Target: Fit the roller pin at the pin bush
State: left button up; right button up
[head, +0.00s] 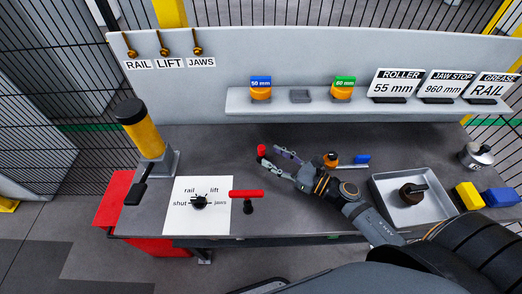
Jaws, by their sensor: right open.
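Two orange rollers stand on the back shelf, one under a blue 50 mm label (260,87) and one under a green 60 mm label (342,88). An empty grey seat (300,96) lies between them. My right gripper (268,162) is open low over the middle of the bench, fingers pointing left. A small red piece (262,150) shows at the tip of its upper finger; I cannot tell whether they touch. I cannot clearly identify the pin bush. My left gripper is out of view.
A yellow post with a black top (141,129) stands at left. A selector dial (199,202) and a red-handled lever (247,197) are at the front. A grey tray (382,190) holding a dark knob is at right. Signs read ROLLER 55 mm (396,84) and JAW STOP 960 mm.

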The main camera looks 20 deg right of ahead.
aim_at(264, 152)
jog(key=x, duration=0.1)
jog(key=p+x, duration=0.1)
jog(key=x, duration=0.1)
jog(key=p+x, duration=0.1)
jog(key=shift+w+a+r, duration=0.25)
jog(key=shift+r, duration=0.05)
jog(key=shift+w+a+f, duration=0.25)
jog(key=shift+w+a, duration=0.05)
jog(key=shift+s+d, duration=0.1)
jog(key=shift+c, duration=0.4)
grip_shut()
